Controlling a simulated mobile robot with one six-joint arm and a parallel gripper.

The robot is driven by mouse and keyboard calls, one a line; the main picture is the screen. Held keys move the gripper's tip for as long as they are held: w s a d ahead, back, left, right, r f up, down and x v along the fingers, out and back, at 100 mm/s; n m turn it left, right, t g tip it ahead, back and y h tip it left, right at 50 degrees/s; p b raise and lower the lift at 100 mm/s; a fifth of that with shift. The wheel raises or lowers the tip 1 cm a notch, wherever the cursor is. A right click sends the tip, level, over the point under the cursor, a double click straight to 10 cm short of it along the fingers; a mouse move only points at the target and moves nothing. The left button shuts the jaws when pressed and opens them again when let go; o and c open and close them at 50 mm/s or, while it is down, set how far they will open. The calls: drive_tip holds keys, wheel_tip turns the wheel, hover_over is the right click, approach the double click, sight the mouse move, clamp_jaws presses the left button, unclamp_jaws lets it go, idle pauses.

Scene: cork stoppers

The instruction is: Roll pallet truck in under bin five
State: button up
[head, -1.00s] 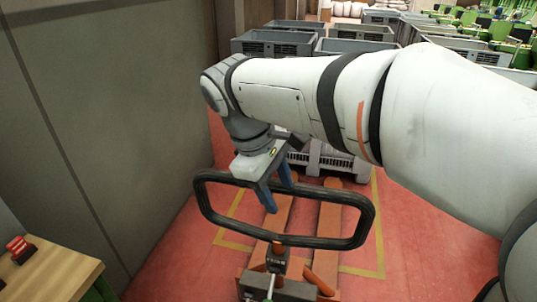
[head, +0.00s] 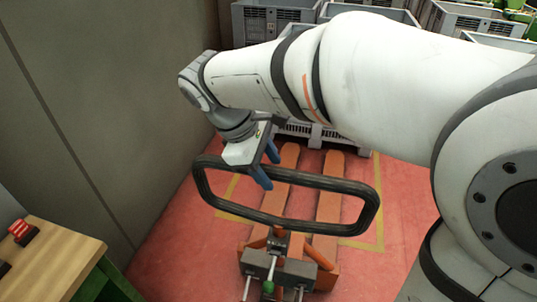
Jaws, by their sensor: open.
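The orange pallet truck stands on the red floor, its two forks (head: 328,205) pointing away from me. Its black loop handle (head: 368,215) is nearest me, above the truck's body. My gripper (head: 267,171) has two blue fingers, open, at the handle's upper bar. One finger shows in front of the bar and one farther back; I cannot tell if they touch it. A grey bin (head: 318,137) on feet stands just beyond the fork tips, mostly hidden behind my arm. The fork tips show in front of it. No bin number is readable.
A grey-green wall (head: 110,110) runs close along the left. A wooden table (head: 45,262) with a red button (head: 20,229) is at lower left. More grey bins (head: 265,20) stand behind. A yellow floor outline (head: 377,215) surrounds the forks. Red floor right of it is clear.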

drive_tip(key=shift+c, duration=0.2)
clamp_jaws()
idle(0.4)
